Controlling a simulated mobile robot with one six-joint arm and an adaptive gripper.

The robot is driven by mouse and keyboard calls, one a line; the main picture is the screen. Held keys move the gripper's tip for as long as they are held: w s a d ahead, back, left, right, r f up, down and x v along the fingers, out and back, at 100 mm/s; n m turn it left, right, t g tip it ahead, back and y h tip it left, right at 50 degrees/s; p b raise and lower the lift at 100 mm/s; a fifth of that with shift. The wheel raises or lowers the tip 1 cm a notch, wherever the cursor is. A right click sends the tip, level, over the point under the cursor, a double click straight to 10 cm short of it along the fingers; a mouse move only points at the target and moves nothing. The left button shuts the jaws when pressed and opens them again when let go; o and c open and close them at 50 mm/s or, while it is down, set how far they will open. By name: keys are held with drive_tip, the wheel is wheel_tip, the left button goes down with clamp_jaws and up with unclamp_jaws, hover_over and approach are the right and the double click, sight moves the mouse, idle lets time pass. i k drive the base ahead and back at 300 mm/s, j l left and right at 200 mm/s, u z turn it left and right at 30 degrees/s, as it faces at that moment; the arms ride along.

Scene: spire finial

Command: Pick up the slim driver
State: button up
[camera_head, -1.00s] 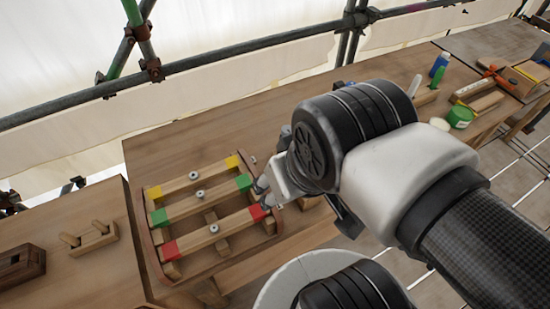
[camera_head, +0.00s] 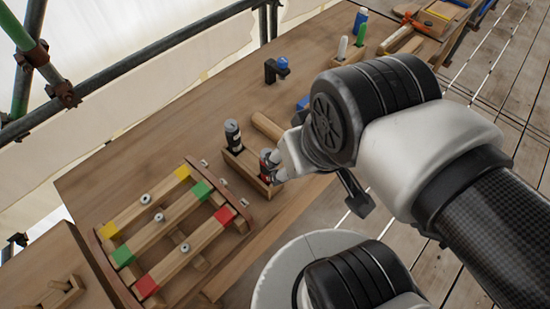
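A small wooden holder (camera_head: 243,168) stands on the bench right of the colour-ended bars. A thick dark grey handle (camera_head: 233,136) stands upright at its far end. A dark handle with a red part (camera_head: 266,158) is at its near end, partly hidden by my gripper. I cannot tell for certain which one is the slim driver. My gripper (camera_head: 274,168) is at the near end of the holder, with its fingertips beside or around the red-marked handle. The arm's wrist hides part of the fingers, so their opening and any grip do not show clearly.
A frame with red, green and yellow-ended bars (camera_head: 165,235) lies to the left. A wooden mallet handle (camera_head: 267,126) and a dark clamp-like item with a blue knob (camera_head: 277,69) are behind. Another holder has white and green handles (camera_head: 361,35). The bench's back left is clear.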

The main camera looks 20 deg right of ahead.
sight(265, 173)
drive_tip(key=k+j+u, duration=0.15)
drive_tip(key=u, duration=0.25)
drive_tip(key=k+j+u, duration=0.1)
drive_tip(key=j+u, duration=0.3)
drive_tip(key=l, duration=0.1)
